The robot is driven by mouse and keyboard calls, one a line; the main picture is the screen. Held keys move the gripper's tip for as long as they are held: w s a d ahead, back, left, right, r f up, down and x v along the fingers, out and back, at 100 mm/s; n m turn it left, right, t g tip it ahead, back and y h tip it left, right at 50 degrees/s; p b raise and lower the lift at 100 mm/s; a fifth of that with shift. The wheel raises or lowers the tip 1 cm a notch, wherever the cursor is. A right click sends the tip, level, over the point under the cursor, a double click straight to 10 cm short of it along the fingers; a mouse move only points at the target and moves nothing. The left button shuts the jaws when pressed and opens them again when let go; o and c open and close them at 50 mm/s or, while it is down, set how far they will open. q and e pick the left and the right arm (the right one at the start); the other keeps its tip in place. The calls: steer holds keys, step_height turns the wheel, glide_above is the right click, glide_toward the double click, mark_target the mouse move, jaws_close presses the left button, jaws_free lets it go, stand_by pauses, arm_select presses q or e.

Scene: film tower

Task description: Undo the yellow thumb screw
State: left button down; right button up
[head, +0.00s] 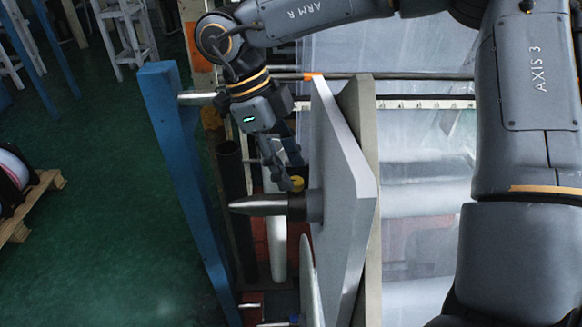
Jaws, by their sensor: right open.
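The yellow thumb screw (297,184) is a small yellow knob. It sits on top of the dark collar of a pointed metal spindle (258,205), which sticks out to the left from a grey plate (345,190). My right gripper (287,170) reaches down from above, with its fingers open right beside and just above the screw. The fingers partly overlap the screw in this view, and I cannot tell whether they touch it. My left gripper is not in view.
A blue post (178,150) stands to the left of the spindle. A thin round disc edge (311,285) lies below it. Dark and white rollers (275,240) are underneath. A pallet (30,205) with a reel stands at far left, with clear green floor between.

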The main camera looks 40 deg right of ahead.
steer(key=shift+x, duration=0.8)
jaws_close()
steer(key=shift+a+f+n+t+h+b, duration=0.1)
steer(key=shift+f+n+t+h+b, duration=0.1)
steer(key=shift+n+b, duration=0.4)
steer(key=shift+f+n+t+h+b, duration=0.1)
steer(key=shift+n+h+b, duration=0.1)
steer(key=shift+n+b, duration=0.4)
steer(key=n+b, duration=0.1)
steer(key=n+t+b, duration=0.1)
steer(key=n+b, duration=0.1)
steer(key=shift+s+r+h, duration=0.15)
steer(key=shift+s+h, duration=0.05)
steer(key=shift+h, duration=0.1)
steer(key=n+b, duration=0.1)
steer(key=n, duration=0.1)
steer(key=n+t+b, duration=0.1)
steer(key=n, duration=0.1)
steer(key=shift+s+a+t+h, duration=0.1)
steer(key=shift+t+h, duration=0.2)
steer(key=shift+s+r+n+t+b, duration=0.1)
steer(key=shift+n+t+b, duration=0.3)
steer(key=shift+n, duration=0.7)
steer(key=shift+s+r+n+t+b, duration=0.1)
steer(key=shift+n+t+b, duration=0.25)
steer(key=shift+n, duration=0.75)
